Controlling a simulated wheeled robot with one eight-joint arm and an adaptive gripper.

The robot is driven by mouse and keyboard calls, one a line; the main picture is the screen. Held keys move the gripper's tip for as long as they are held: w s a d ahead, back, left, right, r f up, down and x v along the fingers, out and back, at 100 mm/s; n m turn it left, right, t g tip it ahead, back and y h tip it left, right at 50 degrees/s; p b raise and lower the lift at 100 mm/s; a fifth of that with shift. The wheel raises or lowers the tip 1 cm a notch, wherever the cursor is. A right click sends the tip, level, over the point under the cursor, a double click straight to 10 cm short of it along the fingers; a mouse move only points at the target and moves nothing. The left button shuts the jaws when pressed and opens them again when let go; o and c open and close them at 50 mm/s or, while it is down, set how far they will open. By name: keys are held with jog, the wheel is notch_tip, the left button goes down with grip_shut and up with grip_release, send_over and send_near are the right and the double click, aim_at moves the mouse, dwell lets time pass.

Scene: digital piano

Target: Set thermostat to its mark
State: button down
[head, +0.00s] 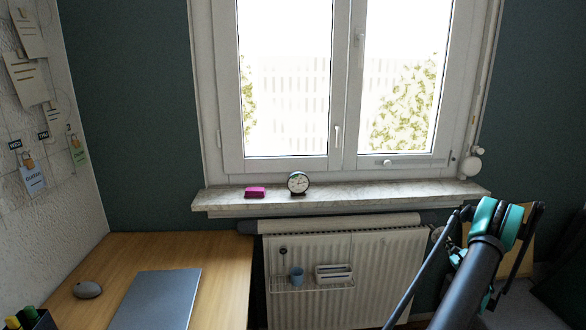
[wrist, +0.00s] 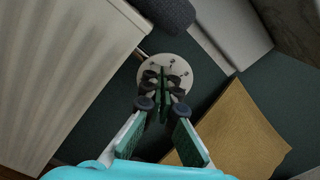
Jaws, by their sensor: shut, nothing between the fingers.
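The thermostat is a round pale dial (wrist: 180,63) with small dark marks on its face, in the upper middle of the wrist view. In the head view what looks like its knob (head: 437,233) shows at the radiator's upper right corner, partly behind my arm. My gripper (wrist: 164,82) is shut and empty, its dark fingertips in front of the dial and covering its middle and lower part. I cannot tell whether they touch it. The set mark and the dial's pointer are not readable.
The white radiator (head: 385,270) stands left of the dial and carries a wire rack (head: 310,288) with a blue mug. A brown board or box (wrist: 240,135) lies close at the right. The windowsill (head: 350,193) overhangs above, holding a clock and a pink object.

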jog(key=s, duration=0.6)
jog(key=shift+r, duration=0.15)
dwell(0.3)
jog(key=w+d+r, duration=0.1)
jog(key=w+d, duration=0.1)
jog(key=w, duration=0.4)
jog(key=shift+d, duration=0.35)
dwell(0.5)
jog(key=shift+a+f, duration=0.3)
jog(key=shift+a, duration=0.5)
dwell(0.6)
